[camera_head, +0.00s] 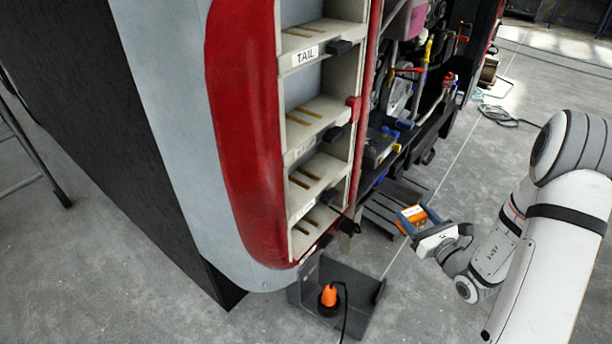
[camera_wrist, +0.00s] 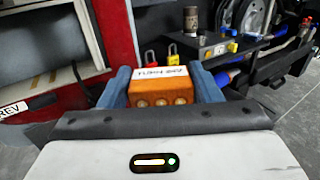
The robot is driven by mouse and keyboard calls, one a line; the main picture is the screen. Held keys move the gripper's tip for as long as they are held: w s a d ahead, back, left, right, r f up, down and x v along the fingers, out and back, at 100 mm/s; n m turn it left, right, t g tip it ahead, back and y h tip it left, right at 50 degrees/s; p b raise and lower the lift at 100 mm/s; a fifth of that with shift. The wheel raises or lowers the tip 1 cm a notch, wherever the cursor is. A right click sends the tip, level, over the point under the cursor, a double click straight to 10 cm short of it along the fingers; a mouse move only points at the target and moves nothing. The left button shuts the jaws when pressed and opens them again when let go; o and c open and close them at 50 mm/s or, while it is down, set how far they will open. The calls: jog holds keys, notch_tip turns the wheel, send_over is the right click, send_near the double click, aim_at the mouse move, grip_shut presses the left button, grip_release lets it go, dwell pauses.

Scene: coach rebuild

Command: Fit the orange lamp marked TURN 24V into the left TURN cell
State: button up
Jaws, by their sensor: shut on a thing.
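The orange lamp (camera_head: 412,214) is held between the blue fingers of my gripper (camera_head: 414,222), out in the open to the right of the cell column. In the wrist view the lamp (camera_wrist: 158,94) has a white label on top, upside down, and round contacts facing the camera. My gripper (camera_wrist: 160,88) is shut on its two sides. The column of pale cells (camera_head: 316,115) has slotted shelves and stands in the red-edged coach corner. The top label (camera_head: 305,56) reads TAIL. The lower labels are too blurred to read surely, so I cannot tell which is TURN.
A dark open tray (camera_head: 345,318) with an orange corded thing (camera_head: 328,296) stands on the floor below the cells. Engine parts and hoses (camera_head: 410,90) fill the bay right of the column. A REV label (camera_wrist: 12,108) shows left.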

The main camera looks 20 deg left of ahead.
jog(key=s+a+r+n+g+y+p, duration=0.1)
jog(key=s+a+r+n+g+y, duration=0.1)
jog(key=s+a+r, duration=0.35)
jog(key=s+a+r+n+g+y+p, duration=0.1)
jog(key=s+a+r+n+g, duration=0.15)
jog(key=r, duration=0.55)
jog(key=s+a+r+n+g+y, duration=0.1)
jog(key=s+a+r+g+y, duration=0.15)
jog(key=s+r, duration=0.35)
jog(key=p+x, duration=0.1)
jog(key=x, duration=0.5)
jog(key=p+x, duration=0.1)
jog(key=x, duration=0.4)
jog(key=w+p+x, duration=0.1)
jog(key=x, duration=0.5)
jog(key=shift+w+r+p, duration=0.1)
jog(key=shift+w+p, duration=0.05)
jog(key=shift+p, duration=0.15)
jog(key=shift+w+a, duration=0.2)
jog(key=shift+a, duration=0.25)
jog(key=shift+f+p, duration=0.3)
jog(key=shift+f, duration=1.5)
jog(key=shift+f, duration=0.15)
jog(key=o, duration=1)
jog(key=shift+o, duration=0.2)
